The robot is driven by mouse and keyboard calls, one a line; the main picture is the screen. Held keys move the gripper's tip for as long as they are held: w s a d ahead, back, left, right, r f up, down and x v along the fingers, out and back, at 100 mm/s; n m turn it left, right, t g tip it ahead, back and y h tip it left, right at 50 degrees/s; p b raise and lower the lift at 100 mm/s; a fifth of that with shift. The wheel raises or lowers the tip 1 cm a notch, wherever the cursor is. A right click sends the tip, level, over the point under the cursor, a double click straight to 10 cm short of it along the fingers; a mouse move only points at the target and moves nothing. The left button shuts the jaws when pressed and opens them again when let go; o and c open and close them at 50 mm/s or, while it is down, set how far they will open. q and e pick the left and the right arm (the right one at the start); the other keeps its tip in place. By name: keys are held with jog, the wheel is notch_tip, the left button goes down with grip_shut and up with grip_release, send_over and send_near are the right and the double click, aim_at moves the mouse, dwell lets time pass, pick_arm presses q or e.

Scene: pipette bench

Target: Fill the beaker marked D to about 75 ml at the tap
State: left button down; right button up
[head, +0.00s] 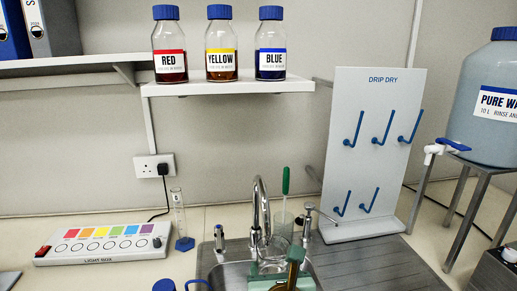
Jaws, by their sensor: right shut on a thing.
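The chrome tap (260,206) arches over the sink (232,272) at the bottom centre. A clear glass beaker (271,264) shows under its spout, inside the sink. My right gripper (283,281) is at the bottom edge, low in the sink, shut on this beaker. The gripper hides much of the beaker. I cannot read a D mark or a water level on it, nor tell whether water runs. My left gripper is not in view.
A glass with a green-handled brush (286,181) stands behind the tap. A small side tap (309,209) and the drip-dry board (372,160) are to the right. A measuring cylinder (179,215) and the light box (103,244) stand left. The ribbed drainer (385,265) is clear.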

jog(key=s+d, duration=0.2)
jog(key=d, duration=0.7)
jog(key=s+d+m+h, duration=0.1)
jog(key=s+d, duration=0.2)
jog(key=d, duration=0.7)
jog(key=shift+s+r+h, duration=0.15)
jog(key=shift+r+h, duration=0.15)
